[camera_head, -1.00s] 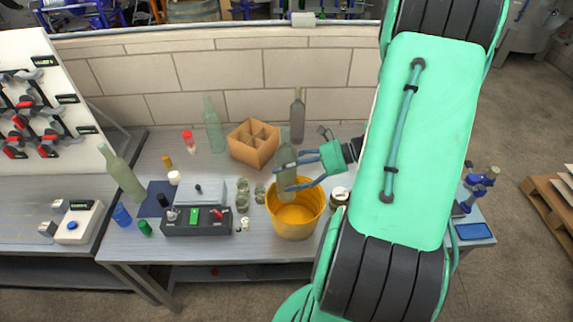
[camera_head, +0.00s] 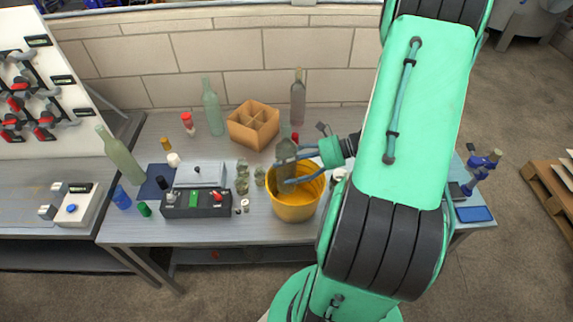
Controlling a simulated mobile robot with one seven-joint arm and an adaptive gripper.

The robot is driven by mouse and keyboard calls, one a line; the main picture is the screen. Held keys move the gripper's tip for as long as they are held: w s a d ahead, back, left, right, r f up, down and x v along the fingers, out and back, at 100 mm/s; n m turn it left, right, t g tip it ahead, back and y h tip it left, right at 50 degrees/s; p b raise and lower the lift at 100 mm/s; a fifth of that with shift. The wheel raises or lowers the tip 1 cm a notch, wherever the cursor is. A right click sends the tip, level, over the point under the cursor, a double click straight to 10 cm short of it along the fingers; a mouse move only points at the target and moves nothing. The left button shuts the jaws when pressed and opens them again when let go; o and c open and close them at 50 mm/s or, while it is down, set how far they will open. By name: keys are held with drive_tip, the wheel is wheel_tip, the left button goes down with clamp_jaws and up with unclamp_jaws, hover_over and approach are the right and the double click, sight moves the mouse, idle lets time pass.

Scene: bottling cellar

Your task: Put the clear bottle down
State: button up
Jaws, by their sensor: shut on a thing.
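The clear bottle (camera_head: 286,151), grey-green and see-through, is held about upright in my gripper (camera_head: 283,172). The blue fingers reach in from the right and are shut around its body. Its lower part overlaps the mouth of the yellow bucket (camera_head: 294,211) on the bench; I cannot tell whether its base is inside, touching or above it. Other bottles stand apart: a pale green one (camera_head: 212,112) and a dark grey one (camera_head: 297,101) at the back, and a green one (camera_head: 122,159) at the left.
A cardboard divider box (camera_head: 253,128) stands behind the bucket. Several small jars (camera_head: 242,180) and a dark control box (camera_head: 196,205) are to its left. A white jar (camera_head: 338,175) is close on its right. Some bench (camera_head: 150,233) is bare along the front edge.

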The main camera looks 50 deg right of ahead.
sight(296, 154)
drive_tip(key=shift+f+b, duration=0.3)
drive_tip(key=shift+f, duration=1.85)
drive_tip(key=o, duration=1.7)
drive_tip(key=shift+c, duration=0.2)
drive_tip(key=shift+r, duration=0.55)
drive_tip(key=shift+s+d+r+p, duration=0.6)
drive_tip(key=shift+s+d+r, duration=0.45)
drive_tip(key=shift+r, duration=0.1)
wheel_tip(296, 154, up, 6)
drive_tip(key=shift+f+p, duration=0.1)
drive_tip(key=shift+p, duration=0.55)
drive_tip(key=shift+a, duration=0.1)
